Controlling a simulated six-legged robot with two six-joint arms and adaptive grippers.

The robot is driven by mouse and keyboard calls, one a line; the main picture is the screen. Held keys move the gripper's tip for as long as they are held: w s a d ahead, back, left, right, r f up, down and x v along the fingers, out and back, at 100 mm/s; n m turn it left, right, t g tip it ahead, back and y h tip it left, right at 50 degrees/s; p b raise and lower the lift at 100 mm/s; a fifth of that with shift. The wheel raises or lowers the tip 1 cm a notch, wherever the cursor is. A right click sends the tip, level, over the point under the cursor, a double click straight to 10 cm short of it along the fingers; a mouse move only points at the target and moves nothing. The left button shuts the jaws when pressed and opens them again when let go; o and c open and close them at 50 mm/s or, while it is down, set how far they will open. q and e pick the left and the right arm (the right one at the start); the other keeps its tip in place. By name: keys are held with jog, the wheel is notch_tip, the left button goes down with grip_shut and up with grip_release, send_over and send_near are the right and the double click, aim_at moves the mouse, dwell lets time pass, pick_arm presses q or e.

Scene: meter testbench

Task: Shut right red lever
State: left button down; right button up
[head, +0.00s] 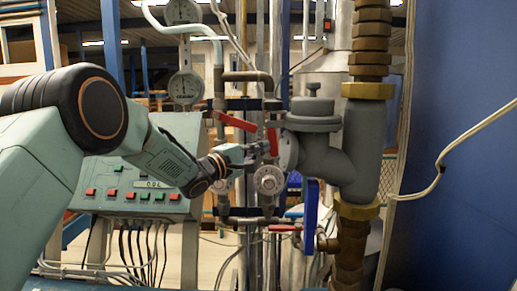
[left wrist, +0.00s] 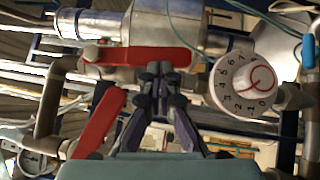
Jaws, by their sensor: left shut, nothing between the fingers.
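The right red lever (head: 273,142) hangs almost straight down beside a grey valve body in the head view. In the left wrist view the same lever (left wrist: 137,57) seems to lie across the upper middle. A second red lever (head: 236,122) slants down to the right, left of the first; it also shows in the left wrist view (left wrist: 97,123). My left gripper (head: 262,149) is shut and empty, its fingertips close to the right lever's free end. In the left wrist view the fingertips (left wrist: 160,70) overlap that end; contact cannot be told. My right gripper is not in view.
A numbered white dial (left wrist: 246,84) sits right of the fingers in the left wrist view. A grey valve body (head: 315,125) and thick pipe stand right of the lever. A blue lever (head: 311,207) hangs below. A control box (head: 130,190) stands left, under my arm.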

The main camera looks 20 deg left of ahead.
aim_at(274, 150)
pick_arm(q)
jog(key=shift+f+n, duration=0.1)
jog(key=shift+n, duration=0.2)
jog(key=shift+w, duration=0.1)
jog(key=d+n+t+b, duration=0.2)
jog(key=n+t, duration=0.1)
jog(key=shift+w+d+f+b, duration=0.3)
jog(key=shift+d+b, duration=0.1)
jog(key=shift+w+d+n+t+b, duration=0.1)
jog(key=shift+d+n+t+b, duration=0.25)
jog(key=shift+n, duration=0.25)
jog(key=shift+w+d+r+n+t+y+b, duration=0.15)
jog(key=shift+w+d+r+n+t, duration=0.15)
jog(key=shift+d+r, duration=0.35)
jog(key=shift+w+d+r+n+t+y+b, duration=0.1)
jog(key=shift+w+d+r+n+t+y, duration=0.2)
jog(key=shift+d, duration=0.65)
jog(key=shift+w+d+r+n+t+y+b, duration=0.15)
jog(key=shift+d+r+n, duration=0.35)
jog(key=shift+d, duration=0.3)
